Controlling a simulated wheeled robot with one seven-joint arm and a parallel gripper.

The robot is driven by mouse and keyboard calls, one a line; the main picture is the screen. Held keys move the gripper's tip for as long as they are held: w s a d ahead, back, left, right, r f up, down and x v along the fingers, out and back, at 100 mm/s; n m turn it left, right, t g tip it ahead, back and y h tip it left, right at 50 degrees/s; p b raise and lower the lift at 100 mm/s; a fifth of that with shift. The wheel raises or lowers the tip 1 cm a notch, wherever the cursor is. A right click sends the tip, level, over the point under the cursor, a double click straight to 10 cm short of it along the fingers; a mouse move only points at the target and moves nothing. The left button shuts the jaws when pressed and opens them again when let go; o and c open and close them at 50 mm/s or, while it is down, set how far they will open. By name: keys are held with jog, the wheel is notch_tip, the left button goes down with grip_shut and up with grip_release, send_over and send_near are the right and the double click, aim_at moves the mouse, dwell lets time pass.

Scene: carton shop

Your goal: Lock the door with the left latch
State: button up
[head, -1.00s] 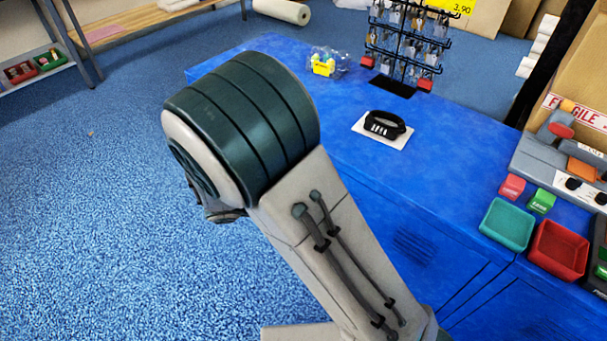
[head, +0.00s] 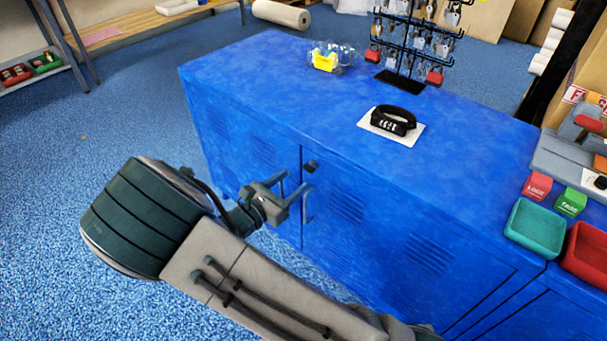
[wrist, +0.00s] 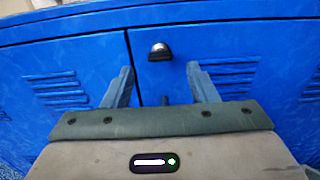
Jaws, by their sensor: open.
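The blue cabinet (head: 370,215) has a front with doors; its door seam shows in the head view and in the wrist view (wrist: 134,65). A small dark latch (head: 311,166) sits near the top of the door, just right of the seam. In the wrist view the latch (wrist: 160,51) looks rounded, with a shiny top. My gripper (head: 296,181) is open and empty in front of the door, just below the latch. In the wrist view the latch is above and between the fingertips (wrist: 160,72), apart from both. A small dark part (wrist: 165,100) shows low between the fingers.
Blue floor (head: 60,160) is open at left.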

aim_at(306, 170)
jog(key=shift+b+x, duration=0.5)
jog(key=shift+x, duration=2.3)
jog(key=c, duration=1)
